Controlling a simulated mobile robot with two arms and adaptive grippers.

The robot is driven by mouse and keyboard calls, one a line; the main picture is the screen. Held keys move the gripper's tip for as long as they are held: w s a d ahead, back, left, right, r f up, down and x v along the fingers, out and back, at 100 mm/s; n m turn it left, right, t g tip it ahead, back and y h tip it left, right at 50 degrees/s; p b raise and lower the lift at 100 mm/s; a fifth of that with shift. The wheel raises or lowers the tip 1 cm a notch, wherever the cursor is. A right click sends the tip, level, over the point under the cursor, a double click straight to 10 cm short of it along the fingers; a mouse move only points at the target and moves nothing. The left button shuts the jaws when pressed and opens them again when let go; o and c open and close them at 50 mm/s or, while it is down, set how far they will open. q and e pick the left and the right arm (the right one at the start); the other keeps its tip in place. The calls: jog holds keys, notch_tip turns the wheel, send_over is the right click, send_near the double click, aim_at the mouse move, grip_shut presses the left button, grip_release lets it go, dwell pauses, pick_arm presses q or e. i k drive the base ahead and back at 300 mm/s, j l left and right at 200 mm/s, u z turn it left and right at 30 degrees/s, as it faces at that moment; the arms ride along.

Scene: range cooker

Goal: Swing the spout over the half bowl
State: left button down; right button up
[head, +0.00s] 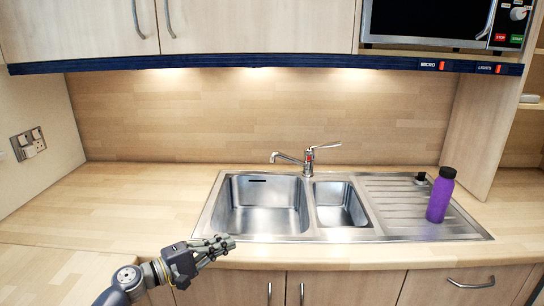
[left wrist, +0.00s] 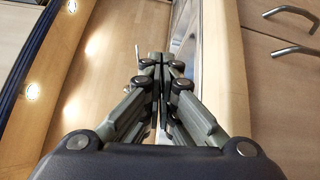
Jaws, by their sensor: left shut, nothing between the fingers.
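The chrome tap spout (head: 287,157) reaches left from the tap body (head: 309,163), so its outlet is over the back right part of the large bowl (head: 262,205). The tap's lever (head: 325,146) points right. The half bowl (head: 339,204) is the smaller basin right of the large one and is empty. My left gripper (head: 230,242) is shut and empty, in front of the sink's front left corner, apart from the tap. In the left wrist view its closed fingers (left wrist: 161,62) hide much of what lies ahead. My right gripper is in neither view.
A purple bottle (head: 440,195) stands on the drainer (head: 400,197) at the right. The wooden counter (head: 120,205) left of the sink is clear. Wall cabinets and a microwave (head: 428,22) hang above.

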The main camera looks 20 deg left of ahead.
aim_at(305, 164)
jog(key=i+j, duration=0.2)
jog(key=i, duration=0.25)
jog(key=i+j, duration=0.2)
jog(key=i, duration=0.25)
jog(key=i+j, duration=0.2)
jog(key=i, duration=0.25)
